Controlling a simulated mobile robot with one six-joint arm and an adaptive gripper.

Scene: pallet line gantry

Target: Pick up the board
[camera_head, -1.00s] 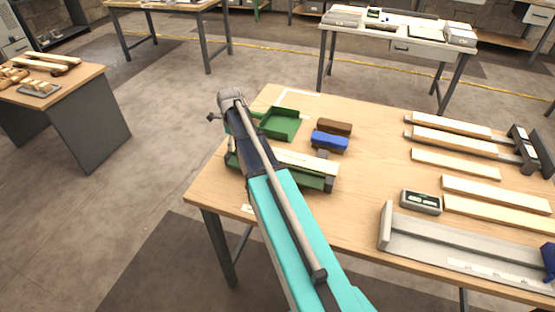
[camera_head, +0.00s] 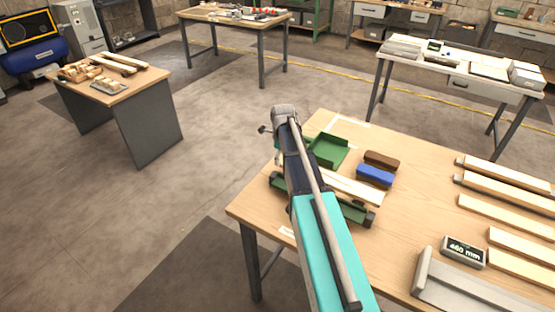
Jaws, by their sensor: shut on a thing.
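A pale wooden board (camera_head: 350,187) lies in a long green fixture (camera_head: 352,212) at the left of the near workbench. My teal arm crosses in front of the fixture and hides the board's left part. My gripper cannot be made out; the arm's far end is a grey rounded joint, and what lies behind it is hidden. Several more pale boards lie side by side at the right of the bench, among them one board (camera_head: 503,215). I cannot tell whether any board is being held.
A green tray (camera_head: 329,150), a brown block (camera_head: 381,161) and a blue block (camera_head: 375,175) stand near the fixture. A display reading 460 mm (camera_head: 463,251) and a grey channel (camera_head: 470,291) are at the front right. Open floor lies left of the workbench (camera_head: 405,235).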

